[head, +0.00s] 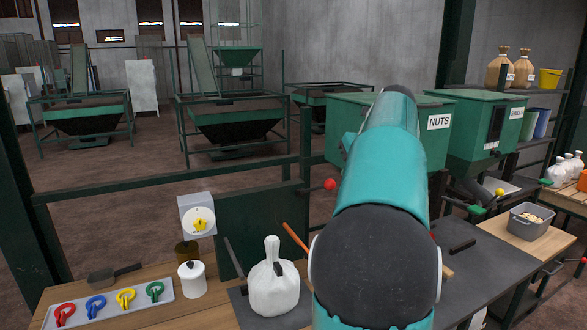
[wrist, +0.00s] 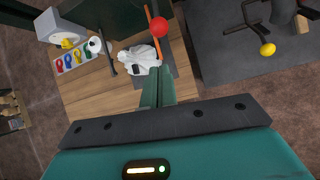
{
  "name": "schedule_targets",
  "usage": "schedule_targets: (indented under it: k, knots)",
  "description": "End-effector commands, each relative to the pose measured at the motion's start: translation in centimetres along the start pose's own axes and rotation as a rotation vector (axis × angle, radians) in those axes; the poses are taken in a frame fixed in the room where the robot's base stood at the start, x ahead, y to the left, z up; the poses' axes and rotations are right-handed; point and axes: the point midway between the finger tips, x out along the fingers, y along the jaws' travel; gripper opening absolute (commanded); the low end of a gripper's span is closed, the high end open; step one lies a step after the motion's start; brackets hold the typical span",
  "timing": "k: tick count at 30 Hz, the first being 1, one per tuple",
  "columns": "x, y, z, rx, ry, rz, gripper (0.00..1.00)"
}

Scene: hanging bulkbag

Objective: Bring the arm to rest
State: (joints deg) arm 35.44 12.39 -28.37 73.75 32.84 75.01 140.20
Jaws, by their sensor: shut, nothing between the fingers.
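My gripper (wrist: 158,88) shows in the wrist view as two green fingers side by side, shut with nothing between them. It is high above the wooden bench (wrist: 88,95), with the fingers pointing toward the white tied bag (wrist: 140,62) but apart from it as far as I can tell. In the head view my teal arm fills the middle and hides my gripper. The same white bag (head: 273,285) stands on a dark mat to the left of my arm.
A tray (head: 165,287) with coloured clips, a white pot (head: 191,280) and a scoop (head: 115,273) are on the bench at left. A red-knobbed lever (head: 330,184) rises near my arm. The NUTS hopper (head: 430,140) stands behind it; a grey bin (head: 530,222) is at right.

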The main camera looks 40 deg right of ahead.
Motion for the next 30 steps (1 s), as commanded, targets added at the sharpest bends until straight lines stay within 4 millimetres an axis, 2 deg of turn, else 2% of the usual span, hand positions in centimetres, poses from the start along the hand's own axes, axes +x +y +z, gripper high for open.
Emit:
schedule_targets:
  k: [7, 11, 14, 20, 24, 26, 30]
  knots:
    - [0.0, 0.1, -0.1, -0.006, 0.0, 0.001, 0.0]
    - [0.1, 2.1, -0.6, -0.116, 0.003, 0.02, 0.0]
    - [0.4, 5.6, -1.8, -0.329, 0.008, 0.05, 0.0]
    - [1.3, 14.9, -6.5, -0.951, 0.008, 0.125, 0.0]
    - [1.8, 20.9, -11.0, -1.418, -0.007, 0.172, 0.0]
    - [1.9, 23.2, -13.1, -1.623, -0.018, 0.188, 0.0]
    - [2.3, 28.0, -18.7, -2.112, -0.05, 0.217, 0.0]
